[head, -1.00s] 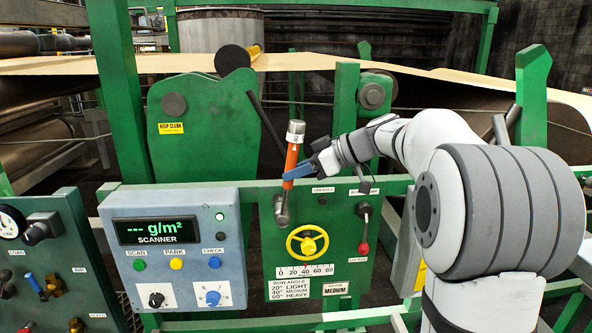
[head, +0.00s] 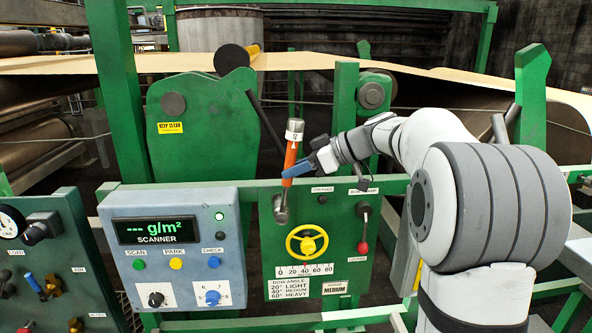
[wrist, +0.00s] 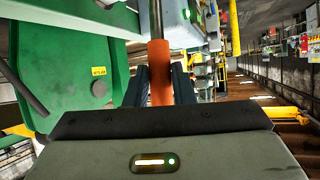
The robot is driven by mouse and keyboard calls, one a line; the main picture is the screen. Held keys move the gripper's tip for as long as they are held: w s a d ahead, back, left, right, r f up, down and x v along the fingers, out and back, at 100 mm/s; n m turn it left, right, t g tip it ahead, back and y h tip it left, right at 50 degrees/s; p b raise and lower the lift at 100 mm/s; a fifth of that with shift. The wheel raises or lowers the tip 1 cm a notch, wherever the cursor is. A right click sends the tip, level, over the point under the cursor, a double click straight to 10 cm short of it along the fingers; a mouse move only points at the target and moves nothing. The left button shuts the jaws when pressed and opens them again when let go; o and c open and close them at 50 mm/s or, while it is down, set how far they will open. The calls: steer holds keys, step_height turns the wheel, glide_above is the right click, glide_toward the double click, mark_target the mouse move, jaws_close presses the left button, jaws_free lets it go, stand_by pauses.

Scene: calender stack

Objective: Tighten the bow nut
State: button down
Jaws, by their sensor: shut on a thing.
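A wrench with an orange grip (head: 291,158) and a grey metal top stands nearly upright in front of the green panel. Its lower grey head (head: 281,213) sits at the panel above the yellow handwheel; whether it is seated on a nut I cannot tell. My gripper (head: 298,171) reaches in from the right and is shut on the orange grip. In the wrist view the orange grip (wrist: 160,75) stands between the two dark fingers. The bow nut itself is hidden or too small to make out.
Below the wrench are the yellow handwheel (head: 307,244) and a bow angle scale (head: 304,270). A red-knobbed lever (head: 363,246) is to the right. The grey scanner box (head: 174,248) is close on the left. A green side frame (head: 205,125) stands behind.

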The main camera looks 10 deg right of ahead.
steer(key=shift+w, duration=1.15)
steer(key=c, duration=1.7)
jaws_free()
steer(key=shift+c, duration=0.2)
jaws_close()
steer(key=shift+r, duration=0.1)
